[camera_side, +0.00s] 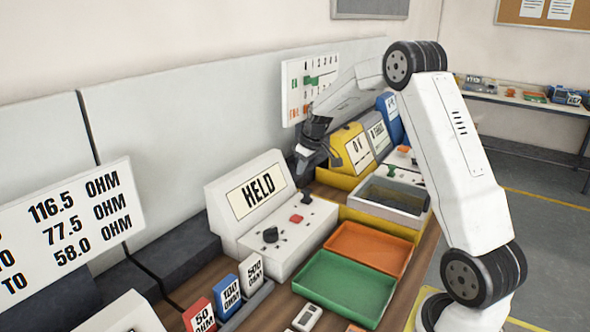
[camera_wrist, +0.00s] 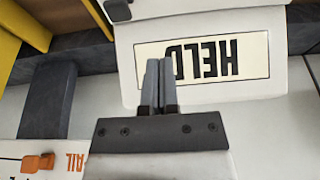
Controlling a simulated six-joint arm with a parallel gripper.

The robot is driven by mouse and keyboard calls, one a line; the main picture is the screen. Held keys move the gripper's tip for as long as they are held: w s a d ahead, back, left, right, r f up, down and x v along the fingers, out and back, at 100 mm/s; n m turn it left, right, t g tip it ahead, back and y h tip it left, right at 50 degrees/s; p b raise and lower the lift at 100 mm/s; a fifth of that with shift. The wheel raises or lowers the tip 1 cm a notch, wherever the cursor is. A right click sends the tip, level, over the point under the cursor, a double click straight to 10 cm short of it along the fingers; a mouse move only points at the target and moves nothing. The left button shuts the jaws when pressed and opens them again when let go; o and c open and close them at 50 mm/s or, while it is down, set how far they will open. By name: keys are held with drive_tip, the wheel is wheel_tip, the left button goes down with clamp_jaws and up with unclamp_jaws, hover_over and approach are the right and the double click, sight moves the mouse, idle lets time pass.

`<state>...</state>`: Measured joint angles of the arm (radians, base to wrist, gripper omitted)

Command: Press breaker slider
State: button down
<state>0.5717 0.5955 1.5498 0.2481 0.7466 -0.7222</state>
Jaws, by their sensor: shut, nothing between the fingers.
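My gripper (camera_side: 303,172) is shut, with nothing between its fingers. It hangs above the back right of the white console (camera_side: 322,222), whose display reads HELD. In the wrist view my fingers (camera_wrist: 160,64) lie together, and the HELD display (camera_wrist: 202,58) appears upside down beyond them. The console top carries a black knob (camera_side: 270,235), a red button (camera_side: 296,218) and a dark green lever (camera_side: 306,197). A white wall board (camera_side: 290,75) carries a green slider-like piece. An orange piece (camera_wrist: 38,162) beside lettering ending in AIL shows in the wrist view. I cannot tell which part is the breaker slider.
A yellow box (camera_side: 352,148) and a blue box (camera_side: 389,118) stand right of my gripper. A grey bin (camera_side: 375,208), an orange tray (camera_side: 368,248) and a green tray (camera_side: 345,288) lie in front. Resistance-labelled blocks (camera_side: 228,296) stand near the front.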

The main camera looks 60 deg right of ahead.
hover_over(310, 203)
drive_tip(key=shift+w+d+r, duration=0.1)
drive_tip(key=shift+w, duration=0.2)
drive_tip(key=shift+x, duration=5.05)
drive_tip(key=shift+r, duration=0.1)
drive_tip(key=shift+s, duration=2.75)
drive_tip(key=v, duration=1)
